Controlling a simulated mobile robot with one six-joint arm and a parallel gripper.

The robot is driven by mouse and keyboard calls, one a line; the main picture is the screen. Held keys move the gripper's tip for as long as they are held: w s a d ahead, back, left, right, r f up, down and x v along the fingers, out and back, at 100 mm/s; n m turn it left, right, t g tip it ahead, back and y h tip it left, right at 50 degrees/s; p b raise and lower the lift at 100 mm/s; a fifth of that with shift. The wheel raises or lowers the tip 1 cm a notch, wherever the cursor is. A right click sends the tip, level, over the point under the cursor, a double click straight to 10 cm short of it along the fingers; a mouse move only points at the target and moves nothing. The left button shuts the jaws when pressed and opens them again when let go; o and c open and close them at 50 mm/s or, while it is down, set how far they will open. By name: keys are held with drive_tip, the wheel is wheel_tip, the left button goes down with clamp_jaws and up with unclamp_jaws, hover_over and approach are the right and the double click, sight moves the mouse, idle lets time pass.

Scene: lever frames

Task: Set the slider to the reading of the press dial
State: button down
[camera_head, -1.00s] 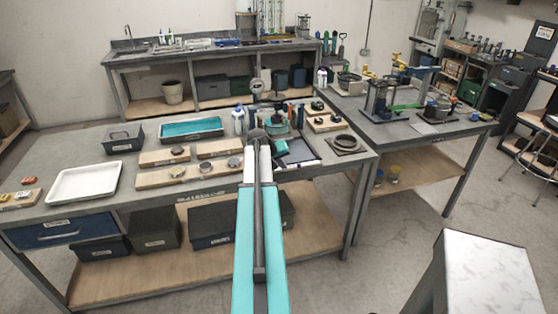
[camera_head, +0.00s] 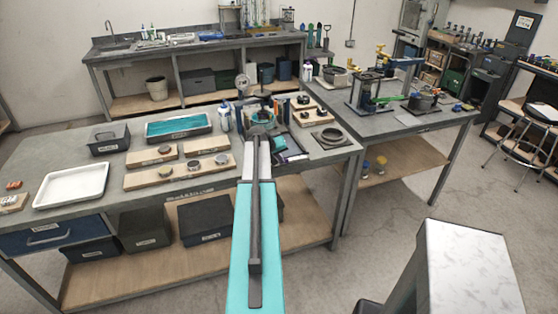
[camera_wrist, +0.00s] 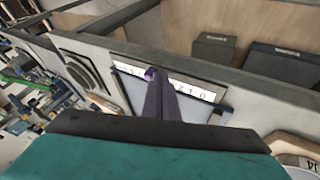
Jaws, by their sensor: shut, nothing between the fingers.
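The slider board (camera_wrist: 200,90), a pale plate with a white numbered scale and dark frame, lies at the table's front edge in the wrist view. In the head view the board (camera_head: 291,156) is partly covered by my arm. My gripper (camera_wrist: 153,77) is shut, its dark purplish fingers reaching over the board with the tips at the scale. The slider's knob cannot be clearly told from the fingertips, nor whether they touch. A round white dial (camera_head: 242,81) stands upright behind my arm in the head view; its reading is too small to make out. My gripper is hidden in the head view.
A ring on a square plate (camera_head: 332,138) lies right of the board. Wooden boards with discs (camera_head: 180,172), a white tray (camera_head: 72,186) and a teal-lined tray (camera_head: 178,126) lie left. Bottles and tools crowd behind my arm. A second table (camera_head: 425,120) stands right.

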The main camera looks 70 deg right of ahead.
drive_tip(key=shift+s+d+b, duration=0.5)
drive_tip(key=shift+s+d, duration=0.05)
drive_tip(key=shift+s, duration=0.05)
drive_tip(key=w+a+r+b, duration=0.3)
drive_tip(key=w+a+r, duration=0.1)
drive_tip(key=a+r, duration=0.4)
drive_tip(key=shift+w+a+b, duration=0.25)
drive_tip(key=shift+a+b, duration=0.05)
drive_tip(key=shift+b, duration=0.05)
idle(0.4)
